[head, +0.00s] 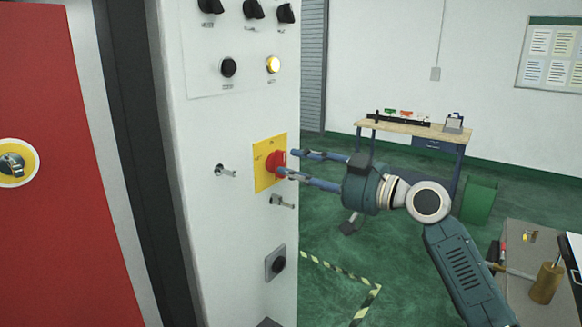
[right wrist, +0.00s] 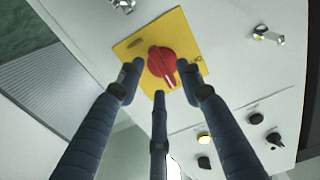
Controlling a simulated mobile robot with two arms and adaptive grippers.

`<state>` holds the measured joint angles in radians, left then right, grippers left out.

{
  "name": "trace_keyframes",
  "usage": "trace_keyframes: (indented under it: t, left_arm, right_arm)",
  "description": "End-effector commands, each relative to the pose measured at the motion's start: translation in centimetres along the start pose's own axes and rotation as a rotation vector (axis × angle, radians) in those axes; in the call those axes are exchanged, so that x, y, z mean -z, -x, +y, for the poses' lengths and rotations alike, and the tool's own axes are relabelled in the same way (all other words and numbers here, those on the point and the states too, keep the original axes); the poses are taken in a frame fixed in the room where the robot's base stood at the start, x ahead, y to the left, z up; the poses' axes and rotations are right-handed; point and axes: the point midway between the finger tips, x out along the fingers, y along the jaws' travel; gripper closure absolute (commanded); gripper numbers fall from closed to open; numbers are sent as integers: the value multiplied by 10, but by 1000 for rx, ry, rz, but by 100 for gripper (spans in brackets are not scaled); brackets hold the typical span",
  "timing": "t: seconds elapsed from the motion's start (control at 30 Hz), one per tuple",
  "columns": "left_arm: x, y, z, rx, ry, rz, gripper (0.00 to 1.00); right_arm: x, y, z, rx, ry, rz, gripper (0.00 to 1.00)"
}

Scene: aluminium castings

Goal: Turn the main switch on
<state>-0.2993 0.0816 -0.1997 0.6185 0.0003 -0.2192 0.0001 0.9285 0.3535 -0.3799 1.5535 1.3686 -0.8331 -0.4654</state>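The main switch is a red rotary knob (head: 276,163) on a yellow plate (head: 263,176), on the front of the pale cabinet. In the right wrist view the red knob (right wrist: 162,62) sits near the top middle on its yellow plate (right wrist: 190,45). A pale mark shows on the knob; its labels are too small to read. My right gripper (head: 288,164) points at the knob with its fingers spread. In the wrist view, the fingertips (right wrist: 160,82) lie around the knob's near side; contact cannot be told. My left gripper is out of view.
A key-like metal handle (head: 226,171) and another (head: 282,201) project beside the plate. A workbench (head: 420,133) stands behind; a grey table (head: 530,240) is lower right.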

Motion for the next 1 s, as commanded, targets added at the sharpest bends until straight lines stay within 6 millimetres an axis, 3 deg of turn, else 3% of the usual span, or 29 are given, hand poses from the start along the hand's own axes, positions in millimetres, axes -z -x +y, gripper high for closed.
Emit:
trace_keyframes:
  t: [0.2,0.43,0.6,0.9,1.0]
  left_arm:
    - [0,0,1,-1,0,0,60]
    - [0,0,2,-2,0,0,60]
    - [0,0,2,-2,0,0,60]
    - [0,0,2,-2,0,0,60]
    - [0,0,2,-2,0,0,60]
  right_arm:
    - [-1,50,2,-4,3,-2,64]
    - [-1,87,1,-3,1,-1,64]
    - [0,98,0,-1,1,0,64]
    - [0,98,0,-1,1,0,64]
    - [-10,97,8,-18,-18,-8,64]
